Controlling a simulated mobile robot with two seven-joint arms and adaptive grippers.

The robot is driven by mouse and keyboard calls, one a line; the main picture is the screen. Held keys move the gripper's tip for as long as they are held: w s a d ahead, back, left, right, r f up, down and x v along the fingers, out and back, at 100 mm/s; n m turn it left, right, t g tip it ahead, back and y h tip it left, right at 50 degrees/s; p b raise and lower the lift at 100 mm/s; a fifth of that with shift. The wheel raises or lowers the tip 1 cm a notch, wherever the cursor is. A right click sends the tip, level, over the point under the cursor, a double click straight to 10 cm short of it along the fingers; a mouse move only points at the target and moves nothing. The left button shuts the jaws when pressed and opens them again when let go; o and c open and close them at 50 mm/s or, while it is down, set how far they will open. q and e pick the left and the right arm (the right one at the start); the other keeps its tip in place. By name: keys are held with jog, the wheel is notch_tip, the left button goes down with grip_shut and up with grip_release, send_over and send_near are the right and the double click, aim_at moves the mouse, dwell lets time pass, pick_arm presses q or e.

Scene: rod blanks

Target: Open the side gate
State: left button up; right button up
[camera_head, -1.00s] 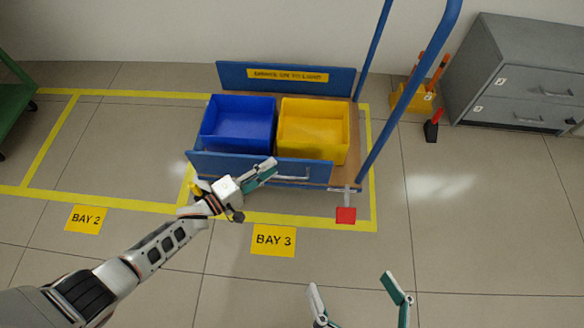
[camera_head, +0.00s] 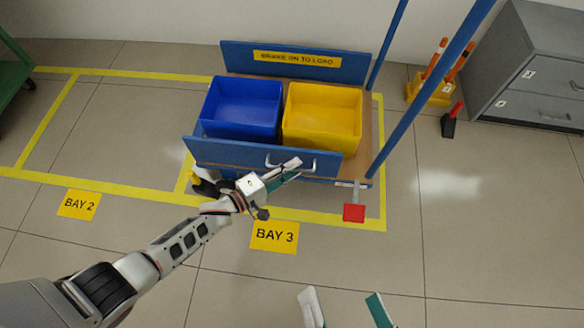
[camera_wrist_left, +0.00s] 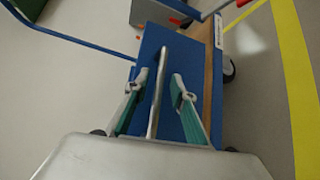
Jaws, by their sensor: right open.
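The side gate (camera_head: 225,152) is a blue panel along the near side of the cart, and it stands upright. A silver bar handle (camera_head: 313,164) is on its right half. My left gripper (camera_head: 296,170) is at this handle. In the left wrist view the handle (camera_wrist_left: 155,95) runs between the two spread fingers of my left gripper (camera_wrist_left: 158,80), with gaps on both sides. The blue gate face (camera_wrist_left: 182,60) lies behind it. My right gripper (camera_head: 345,295) is open and empty at the bottom of the head view, away from the cart.
A blue bin (camera_head: 243,103) and a yellow bin (camera_head: 322,118) stand on the cart behind the gate. A red pedal (camera_head: 354,212) sticks out at the cart's near right corner. Grey drawers (camera_head: 535,75) stand at the right. The floor in front is clear.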

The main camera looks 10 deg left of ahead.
pick_arm(q)
grip_shut()
jog(key=shift+s, duration=0.1)
jog(key=s+f, duration=0.4)
jog(key=s, duration=0.1)
jog(key=shift+s, duration=0.4)
dwell(0.4)
jog(key=shift+f, duration=0.15)
